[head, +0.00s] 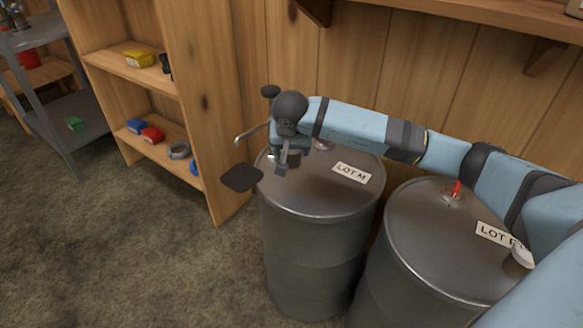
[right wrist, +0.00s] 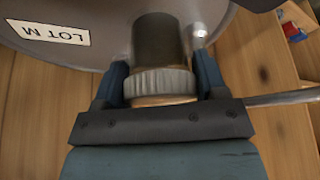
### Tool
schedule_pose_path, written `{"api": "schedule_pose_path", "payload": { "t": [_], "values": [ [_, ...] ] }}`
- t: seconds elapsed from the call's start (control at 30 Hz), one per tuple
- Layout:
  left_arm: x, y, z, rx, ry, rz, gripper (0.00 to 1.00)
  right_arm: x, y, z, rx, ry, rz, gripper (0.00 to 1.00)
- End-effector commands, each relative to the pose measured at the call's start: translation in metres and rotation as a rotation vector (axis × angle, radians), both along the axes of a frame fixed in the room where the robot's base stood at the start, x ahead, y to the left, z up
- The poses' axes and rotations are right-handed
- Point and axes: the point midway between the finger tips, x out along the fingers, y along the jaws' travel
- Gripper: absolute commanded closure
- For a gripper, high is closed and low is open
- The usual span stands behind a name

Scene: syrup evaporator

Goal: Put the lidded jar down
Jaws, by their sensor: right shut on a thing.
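My right gripper (head: 284,157) is over the left part of the LOT M drum top (head: 318,197). In the right wrist view its two fingers (right wrist: 160,76) are shut on the lidded jar, one on each side of the pale ribbed lid (right wrist: 160,84). The dark jar body (right wrist: 158,38) points toward the drum top (right wrist: 108,22). In the head view the jar is mostly hidden by the gripper, and I cannot tell whether it touches the drum. My left gripper is not in view.
A second drum (head: 425,240) with a red-tipped fitting (head: 456,190) stands at right. A dark flat plate (head: 242,178) shows at the LOT M drum's left edge. A wooden shelf (head: 205,90) with small coloured items stands left. The wood wall is close behind.

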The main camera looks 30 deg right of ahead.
Motion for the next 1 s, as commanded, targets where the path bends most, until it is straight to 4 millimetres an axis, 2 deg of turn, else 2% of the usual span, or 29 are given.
{"api": "schedule_pose_path", "payload": {
  "t": [0.23, 0.43, 0.6, 0.83, 0.87, 0.93, 0.97, 1.0],
  "values": [
    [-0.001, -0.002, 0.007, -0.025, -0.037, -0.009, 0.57, 0.0, 0.0, -0.02, 0.001, 0.0, -0.002, 0.64],
    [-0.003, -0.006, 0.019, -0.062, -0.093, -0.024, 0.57, 0.0, 0.0, -0.05, 0.001, 0.001, -0.001, 0.64],
    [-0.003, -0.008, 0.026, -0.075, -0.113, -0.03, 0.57, 0.001, 0.0, -0.052, 0.0, -0.003, -0.001, 0.64],
    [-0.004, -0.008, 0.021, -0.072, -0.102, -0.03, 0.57, 0.001, 0.0, -0.055, 0.0, -0.002, -0.001, 0.64],
    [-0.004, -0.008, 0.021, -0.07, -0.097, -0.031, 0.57, 0.001, 0.0, -0.055, 0.001, -0.002, -0.001, 0.3],
    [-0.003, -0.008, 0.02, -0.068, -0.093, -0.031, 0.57, 0.0, 0.0, -0.055, 0.001, -0.002, -0.001, 0.14],
    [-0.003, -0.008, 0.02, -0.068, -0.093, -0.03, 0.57, 0.0, 0.0, -0.055, 0.0, -0.001, -0.001, 0.09],
    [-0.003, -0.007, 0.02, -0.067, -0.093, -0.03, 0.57, 0.0, 0.0, -0.055, 0.0, -0.001, -0.001, 0.09]
  ]
}}
